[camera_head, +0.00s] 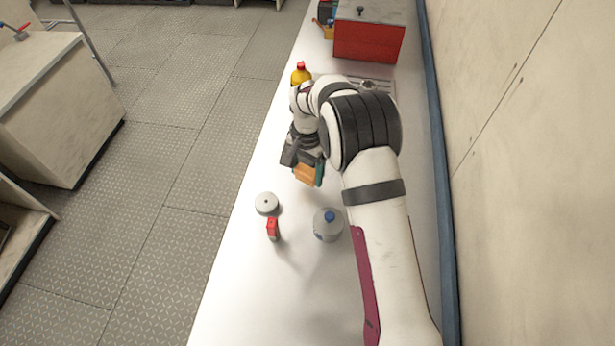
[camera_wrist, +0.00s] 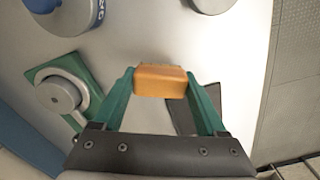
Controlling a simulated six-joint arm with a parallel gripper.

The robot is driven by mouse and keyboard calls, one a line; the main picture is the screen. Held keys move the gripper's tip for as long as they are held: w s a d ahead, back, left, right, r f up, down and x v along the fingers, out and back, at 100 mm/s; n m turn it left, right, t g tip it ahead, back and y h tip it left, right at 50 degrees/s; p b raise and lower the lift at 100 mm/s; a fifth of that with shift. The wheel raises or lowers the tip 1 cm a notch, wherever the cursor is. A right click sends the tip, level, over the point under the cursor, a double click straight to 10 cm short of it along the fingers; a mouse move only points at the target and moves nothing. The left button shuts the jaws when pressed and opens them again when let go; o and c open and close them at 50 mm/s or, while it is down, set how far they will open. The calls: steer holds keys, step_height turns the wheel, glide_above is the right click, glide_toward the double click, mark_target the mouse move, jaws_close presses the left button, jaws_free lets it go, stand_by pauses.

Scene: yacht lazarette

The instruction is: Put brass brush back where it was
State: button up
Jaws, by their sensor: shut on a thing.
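The brass brush, seen as an orange-brown wooden block (camera_head: 306,176), is between the fingers of my gripper (camera_head: 309,172). In the wrist view the block (camera_wrist: 160,81) sits at the tips of the two green fingers (camera_wrist: 160,90), one on each side. My gripper is shut on it. The brush appears to be held above the white counter (camera_head: 240,262). Its bristles do not show in either view. A dark flat patch (camera_wrist: 207,108) lies behind the right finger; I cannot tell if it is an object or a shadow.
A grey blue-capped bottle (camera_head: 328,225), a white disc (camera_head: 267,203) and a small red item (camera_head: 272,229) stand nearby. A green piece with a grey round part (camera_wrist: 62,92) is left in the wrist view. A yellow bottle (camera_head: 300,74) and red box (camera_head: 368,42) are farther back.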

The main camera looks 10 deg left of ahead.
mark_target(307, 179)
steer(key=shift+f, duration=1.4)
steer(key=shift+f, duration=0.1)
steer(key=o, duration=1.4)
